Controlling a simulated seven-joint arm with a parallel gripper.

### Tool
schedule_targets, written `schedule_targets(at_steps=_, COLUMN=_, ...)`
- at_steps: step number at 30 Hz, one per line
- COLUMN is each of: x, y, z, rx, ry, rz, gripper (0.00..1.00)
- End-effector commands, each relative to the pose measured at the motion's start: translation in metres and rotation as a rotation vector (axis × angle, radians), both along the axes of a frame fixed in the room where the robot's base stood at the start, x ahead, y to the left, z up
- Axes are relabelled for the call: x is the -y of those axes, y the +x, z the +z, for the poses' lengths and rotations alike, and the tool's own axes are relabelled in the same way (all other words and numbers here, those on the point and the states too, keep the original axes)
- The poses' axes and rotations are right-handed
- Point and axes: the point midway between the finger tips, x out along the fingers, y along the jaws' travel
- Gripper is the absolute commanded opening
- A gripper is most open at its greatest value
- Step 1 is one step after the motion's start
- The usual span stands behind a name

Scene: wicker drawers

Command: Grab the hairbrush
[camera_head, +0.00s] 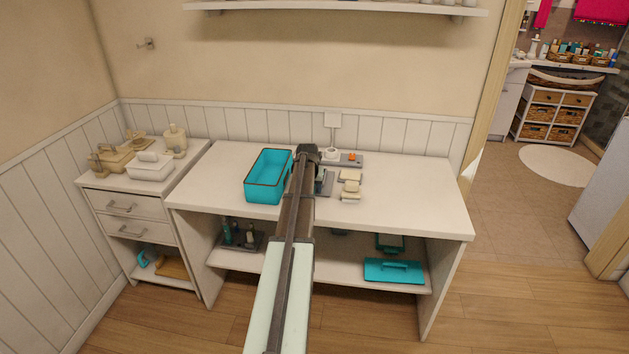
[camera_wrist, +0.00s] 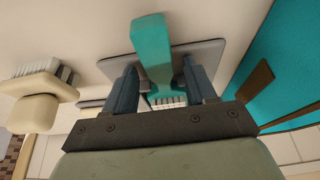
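In the wrist view a teal brush (camera_wrist: 152,50) with pale bristles (camera_wrist: 168,101) shows between and beyond my gripper's fingers. I take it for the hairbrush, though its full shape is hidden. My gripper (camera_wrist: 165,88) is open, one finger on each side of it; I cannot tell whether either finger touches it. A grey tray (camera_wrist: 205,52) lies behind the brush. In the head view my gripper (camera_head: 308,153) is over the white table (camera_head: 415,190), and my arm hides most of the brush.
A teal bin (camera_head: 262,192) stands close to the left of my gripper. A beige brush (camera_head: 350,190) lies to the right, also in the wrist view (camera_wrist: 40,95). A grey tray with an orange item (camera_head: 352,156) is behind. The table's right side is clear.

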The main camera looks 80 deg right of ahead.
Motion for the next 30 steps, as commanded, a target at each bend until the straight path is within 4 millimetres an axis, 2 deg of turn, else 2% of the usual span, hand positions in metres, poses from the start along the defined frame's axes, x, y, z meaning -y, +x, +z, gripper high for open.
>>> schedule_targets(at_steps=2, x=0.0, y=0.0, z=0.0, rx=0.0, ry=0.0, rz=0.0, gripper=0.47)
schedule_targets(at_steps=17, x=0.0, y=0.0, z=0.0, rx=0.0, ry=0.0, rz=0.0, gripper=0.0)
schedule_targets(at_steps=25, x=0.0, y=0.0, z=0.003, rx=0.0, ry=-0.001, rz=0.0, gripper=0.0)
schedule_targets(at_steps=30, x=0.001, y=0.0, z=0.02, rx=0.0, ry=-0.003, rz=0.0, gripper=0.0)
